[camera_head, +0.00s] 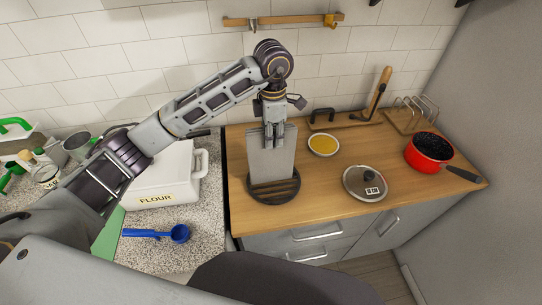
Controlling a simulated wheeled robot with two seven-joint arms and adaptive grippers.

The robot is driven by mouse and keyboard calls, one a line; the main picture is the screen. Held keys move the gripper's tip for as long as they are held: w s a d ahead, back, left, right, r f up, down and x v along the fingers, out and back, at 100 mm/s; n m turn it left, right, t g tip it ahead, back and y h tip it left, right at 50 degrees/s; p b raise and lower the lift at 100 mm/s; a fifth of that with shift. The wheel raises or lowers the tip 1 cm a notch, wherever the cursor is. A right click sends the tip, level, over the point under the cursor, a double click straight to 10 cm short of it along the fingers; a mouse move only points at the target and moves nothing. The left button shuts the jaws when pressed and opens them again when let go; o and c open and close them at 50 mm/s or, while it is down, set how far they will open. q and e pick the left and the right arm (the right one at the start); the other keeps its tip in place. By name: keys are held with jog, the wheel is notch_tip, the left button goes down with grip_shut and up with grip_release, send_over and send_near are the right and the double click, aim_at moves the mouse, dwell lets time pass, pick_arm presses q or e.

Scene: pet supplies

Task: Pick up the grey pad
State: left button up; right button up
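The grey pad (272,163) is a flat, light grey rectangle in the middle of the head view. It is upright, with its lower edge at a dark round trivet (285,195) on the wooden counter (325,202). I cannot tell whether that edge touches the trivet. My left gripper (274,143) points down at the pad's upper part and is shut on it. The fingers overlap the pad's upper edge. My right gripper is not in view.
Right of the pad are a yellow-filled bowl (324,146), a pot lid (361,183) and a red pan (430,149). A wire rack (418,110) stands behind. The counter's front right is clear.

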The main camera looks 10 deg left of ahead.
pick_arm(q)
grip_shut()
jog(key=shift+r, duration=0.15)
jog(key=shift+r+b, duration=0.45)
jog(key=shift+r, duration=4.4)
